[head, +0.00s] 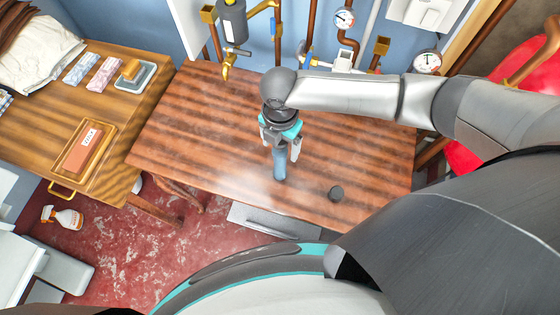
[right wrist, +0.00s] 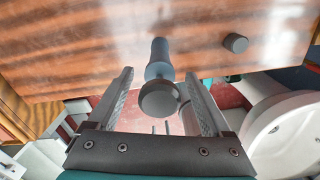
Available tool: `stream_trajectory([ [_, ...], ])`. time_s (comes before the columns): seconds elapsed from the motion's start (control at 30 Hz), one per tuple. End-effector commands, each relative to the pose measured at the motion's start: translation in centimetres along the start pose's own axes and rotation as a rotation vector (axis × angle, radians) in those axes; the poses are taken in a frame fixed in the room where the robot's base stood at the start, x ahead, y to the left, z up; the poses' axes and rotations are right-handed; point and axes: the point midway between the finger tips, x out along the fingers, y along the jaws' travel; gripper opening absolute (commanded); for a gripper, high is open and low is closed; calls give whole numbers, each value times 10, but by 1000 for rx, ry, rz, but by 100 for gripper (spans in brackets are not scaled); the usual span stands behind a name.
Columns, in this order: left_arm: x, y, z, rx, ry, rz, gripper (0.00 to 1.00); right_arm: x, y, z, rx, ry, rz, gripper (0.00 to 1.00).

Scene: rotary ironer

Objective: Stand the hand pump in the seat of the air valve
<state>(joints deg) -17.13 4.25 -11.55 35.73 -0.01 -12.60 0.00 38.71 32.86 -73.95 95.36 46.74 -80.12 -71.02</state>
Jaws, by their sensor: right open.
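The hand pump, a blue-grey cylinder (head: 280,166), appears to stand upright on the wooden table. In the right wrist view its round dark knob (right wrist: 158,98) is nearest the camera, with the body beyond it. My right gripper (head: 281,149) is above the pump with its fingers open. In the right wrist view the open fingers (right wrist: 159,76) are on either side of the pump, with gaps showing. A small dark round piece (head: 336,193) is on the table right of the pump; it also shows in the right wrist view (right wrist: 236,43). I cannot tell whether it is the air valve's seat. My left gripper is out of view.
The wooden table (head: 190,120) is largely clear left of the pump. Pipes, brass valves and a gauge (head: 345,19) line the back wall. A side table (head: 40,120) at left holds a boxed brick-coloured item (head: 84,146) and cloths. A spray bottle (head: 63,217) is on the red floor.

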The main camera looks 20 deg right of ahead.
Motion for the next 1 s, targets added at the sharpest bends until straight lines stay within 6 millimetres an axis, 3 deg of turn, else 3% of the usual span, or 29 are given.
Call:
stream_trajectory([
  [0.07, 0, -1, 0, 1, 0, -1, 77, 0, 0, 0, 0, 0, 0, 83],
  [0.8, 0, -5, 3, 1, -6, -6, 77, -1, 0, 0, 1, 0, 0, 0],
  [1.0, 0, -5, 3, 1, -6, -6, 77, -1, 0, 0, 1, 0, 0, 0],
])
